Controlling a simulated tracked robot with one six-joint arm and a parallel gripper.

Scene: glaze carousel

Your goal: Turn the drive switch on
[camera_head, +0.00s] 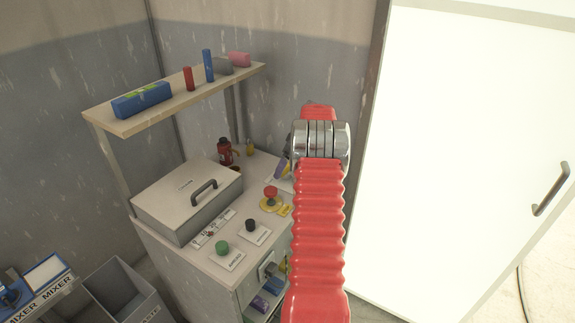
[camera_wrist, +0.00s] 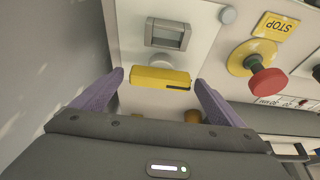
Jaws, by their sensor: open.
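In the head view, a purple finger of my gripper (camera_head: 283,167) shows beside my red arm, which hides the switch area.
A red stop button (camera_wrist: 268,80) on a yellow base is right of the fingers, near a STOP label (camera_wrist: 276,25). The counter also holds a lidded grey box (camera_head: 185,190), a green button (camera_head: 221,247) and a black knob (camera_head: 250,225). A shelf (camera_head: 160,108) overhangs the back.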

